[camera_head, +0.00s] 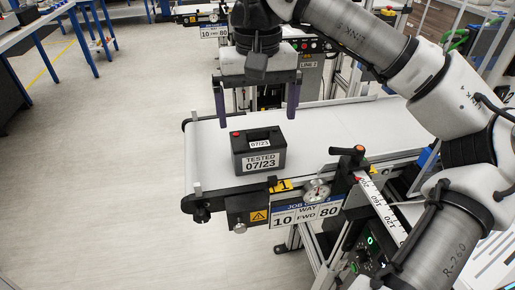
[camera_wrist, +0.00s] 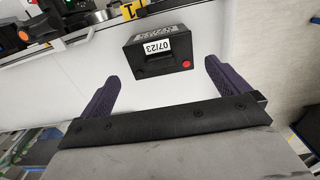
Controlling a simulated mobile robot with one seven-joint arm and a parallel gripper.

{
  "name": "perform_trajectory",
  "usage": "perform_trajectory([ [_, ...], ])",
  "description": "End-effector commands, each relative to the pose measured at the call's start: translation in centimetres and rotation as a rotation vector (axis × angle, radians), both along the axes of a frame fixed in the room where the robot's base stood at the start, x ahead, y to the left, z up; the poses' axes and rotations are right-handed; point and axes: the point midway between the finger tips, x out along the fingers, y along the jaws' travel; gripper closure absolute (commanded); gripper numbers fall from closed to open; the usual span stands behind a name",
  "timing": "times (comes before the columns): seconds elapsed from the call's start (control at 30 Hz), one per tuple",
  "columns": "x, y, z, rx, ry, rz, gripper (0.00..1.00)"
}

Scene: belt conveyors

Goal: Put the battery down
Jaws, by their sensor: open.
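The battery (camera_head: 259,152) is a black box with a white "TESTED 07/23" label, a top handle and a red terminal cap. It stands upright on the white belt of the conveyor (camera_head: 330,125), close to the belt's near left end. My gripper (camera_head: 257,122) is open and empty, above and behind the battery, with its purple fingers pointing down. In the wrist view the battery (camera_wrist: 158,52) lies beyond the two fingertips of my gripper (camera_wrist: 160,72), apart from both.
The belt is bare to the right of the battery. A blue-legged table (camera_head: 40,27) stands at the far left beyond open floor.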

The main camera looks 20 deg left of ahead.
Motion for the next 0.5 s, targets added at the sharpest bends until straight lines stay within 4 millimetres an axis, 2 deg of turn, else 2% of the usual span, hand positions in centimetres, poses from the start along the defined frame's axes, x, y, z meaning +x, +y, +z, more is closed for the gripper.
perform_trajectory([
  [0.3, -0.1, 0.0, -4.3, 0.000, 0.002, 0.000, 0.00],
  [0.5, -0.1, 0.0, -4.9, 0.000, 0.000, -0.001, 0.00],
])
